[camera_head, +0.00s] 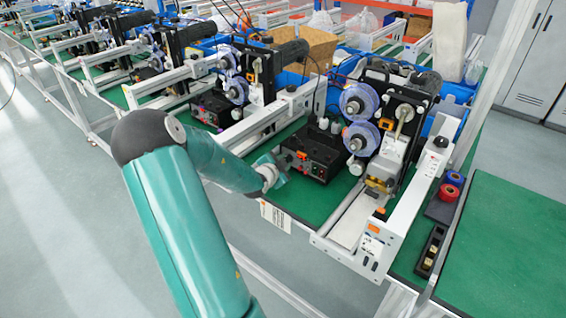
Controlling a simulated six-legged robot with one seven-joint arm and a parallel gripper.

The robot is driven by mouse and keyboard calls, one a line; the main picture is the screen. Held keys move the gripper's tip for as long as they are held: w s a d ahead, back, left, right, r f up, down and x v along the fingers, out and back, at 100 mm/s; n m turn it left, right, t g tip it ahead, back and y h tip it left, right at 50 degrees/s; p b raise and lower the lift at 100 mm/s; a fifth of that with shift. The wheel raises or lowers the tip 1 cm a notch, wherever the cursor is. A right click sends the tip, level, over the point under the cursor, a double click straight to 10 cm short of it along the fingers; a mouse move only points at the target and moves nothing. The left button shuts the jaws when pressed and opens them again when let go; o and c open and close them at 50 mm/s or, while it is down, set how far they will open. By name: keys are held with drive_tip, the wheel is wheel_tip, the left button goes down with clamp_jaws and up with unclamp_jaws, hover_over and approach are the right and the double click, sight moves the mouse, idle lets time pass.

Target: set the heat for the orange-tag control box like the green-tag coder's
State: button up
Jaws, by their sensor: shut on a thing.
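The orange-tag control box (318,148) is black and sits on the green bench top beside the nearest coder. Its small orange tag (301,155) is on the front face, with small red lights or buttons to the right. My gripper (284,163) is at the left end of that front face, shut on what looks like a knob. My gripper hides the knob, so its setting cannot be read. The nearest coder (375,130) has blue-purple reels. Another black control box (215,108) stands by the coder behind. I cannot make out a green tag.
White rails (265,122) run along both sides of the nearest coder. Red and blue rolls (452,187) and a black tray (431,252) lie to the right. A bare green table (515,245) is at right. Grey floor is open at left.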

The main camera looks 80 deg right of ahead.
drive_tip(key=m+h, duration=0.1)
drive_tip(key=m, duration=0.1)
drive_tip(key=m+t+h, duration=0.1)
drive_tip(key=m, duration=0.1)
drive_tip(key=shift+s+f+t, duration=0.1)
drive_tip(key=shift+f+t, duration=0.05)
drive_tip(key=shift+t, duration=0.15)
drive_tip(key=shift+m, duration=0.3)
drive_tip(key=o, duration=1)
drive_tip(key=a, duration=0.4)
drive_tip(key=a+r, duration=0.1)
drive_tip(key=a, duration=0.4)
drive_tip(key=a+r, duration=0.1)
drive_tip(key=a, duration=0.3)
drive_tip(key=shift+w+a+r, duration=0.15)
drive_tip(key=shift+w+a, duration=0.2)
